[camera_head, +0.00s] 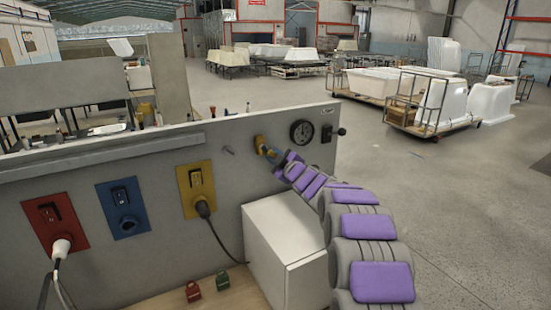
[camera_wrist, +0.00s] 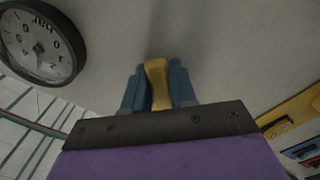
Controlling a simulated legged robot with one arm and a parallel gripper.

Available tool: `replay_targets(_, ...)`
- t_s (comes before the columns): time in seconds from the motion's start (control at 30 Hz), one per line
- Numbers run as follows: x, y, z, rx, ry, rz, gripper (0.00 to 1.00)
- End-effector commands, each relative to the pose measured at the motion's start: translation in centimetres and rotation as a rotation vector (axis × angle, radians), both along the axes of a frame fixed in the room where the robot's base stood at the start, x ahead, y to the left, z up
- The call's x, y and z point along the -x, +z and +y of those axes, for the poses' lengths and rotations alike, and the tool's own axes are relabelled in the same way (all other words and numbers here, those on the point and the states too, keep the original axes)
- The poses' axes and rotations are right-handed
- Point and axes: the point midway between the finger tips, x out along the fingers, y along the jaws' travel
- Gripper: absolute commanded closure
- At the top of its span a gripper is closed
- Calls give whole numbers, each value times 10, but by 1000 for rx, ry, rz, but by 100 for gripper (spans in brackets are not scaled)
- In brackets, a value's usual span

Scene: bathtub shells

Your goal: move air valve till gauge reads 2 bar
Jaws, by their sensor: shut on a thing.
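The yellow air valve handle (camera_head: 260,143) is on the grey panel, left of the round gauge (camera_head: 301,131). My gripper (camera_head: 271,154) is at the valve. In the wrist view, my gripper's blue fingers (camera_wrist: 160,88) are shut on either side of the yellow handle (camera_wrist: 158,82), which points along the fingers. The gauge (camera_wrist: 40,42) shows at the upper left of the wrist view, turned upside down and cut by the edge. It has a white face and a dark rim; I cannot make out its exact reading. The valve's base is hidden.
The panel (camera_head: 150,190) carries red (camera_head: 55,222), blue (camera_head: 123,208) and yellow (camera_head: 196,188) socket plates. A black knob (camera_head: 341,131) is right of the gauge. A white box (camera_head: 285,250) stands below my arm. Open floor (camera_head: 440,200) lies to the right.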

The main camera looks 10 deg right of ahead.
Motion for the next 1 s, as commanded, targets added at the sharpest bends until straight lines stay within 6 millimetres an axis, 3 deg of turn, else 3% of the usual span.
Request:
replay_targets(0.43,-2,7,-8,197,0,-60,100)
replay_targets(0.77,-3,8,-8,219,1,-66,100)
replay_targets(0.8,-3,8,-8,219,1,-66,73)
replay_targets(1.0,-3,9,-8,219,0,-68,54)
